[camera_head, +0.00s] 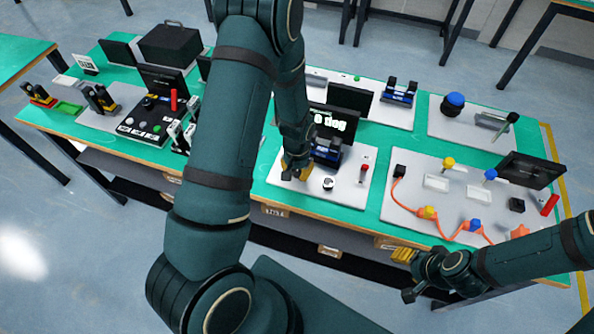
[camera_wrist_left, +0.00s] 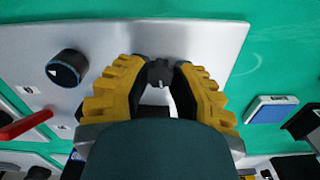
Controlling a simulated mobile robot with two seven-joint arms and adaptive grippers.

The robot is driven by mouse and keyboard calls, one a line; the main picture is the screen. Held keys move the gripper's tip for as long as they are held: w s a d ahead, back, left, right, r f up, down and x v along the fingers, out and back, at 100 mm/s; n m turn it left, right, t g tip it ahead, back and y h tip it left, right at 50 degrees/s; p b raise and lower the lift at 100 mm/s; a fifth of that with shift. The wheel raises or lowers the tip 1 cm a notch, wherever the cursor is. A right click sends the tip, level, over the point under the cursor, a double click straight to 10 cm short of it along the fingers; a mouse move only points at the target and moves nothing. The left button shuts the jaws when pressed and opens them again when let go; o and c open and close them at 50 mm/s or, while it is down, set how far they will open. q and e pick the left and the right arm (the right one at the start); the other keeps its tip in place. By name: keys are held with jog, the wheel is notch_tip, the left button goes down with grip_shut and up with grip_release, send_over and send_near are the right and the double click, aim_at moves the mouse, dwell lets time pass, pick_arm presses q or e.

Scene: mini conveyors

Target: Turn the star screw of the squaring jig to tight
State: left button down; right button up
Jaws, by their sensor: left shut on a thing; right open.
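The star screw (camera_wrist_left: 158,72) is a small black knob between the yellow fingertips of my left gripper (camera_wrist_left: 160,74) in the left wrist view. Both fingers touch its sides, and their pads partly cover it. In the head view my left gripper (camera_head: 297,172) is low at the left part of a light grey plate (camera_head: 345,197), and the screw is hidden there. The blue and black jig body (camera_head: 327,152) stands just right of the gripper, below a screen reading "0 deg" (camera_head: 330,120). My right gripper (camera_head: 408,275) is open and empty, off the table's front edge.
A plate with coloured knobs and an orange cable (camera_head: 440,220) lies to the right. Bare green table (camera_head: 265,185) lies left of the jig plate.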

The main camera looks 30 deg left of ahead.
aim_at(297, 172)
dwell(0.5)
pick_arm(q)
jog(key=c, duration=0.7)
grip_release()
jog(key=shift+c, duration=0.2)
notch_tip(297, 172, up, 12)
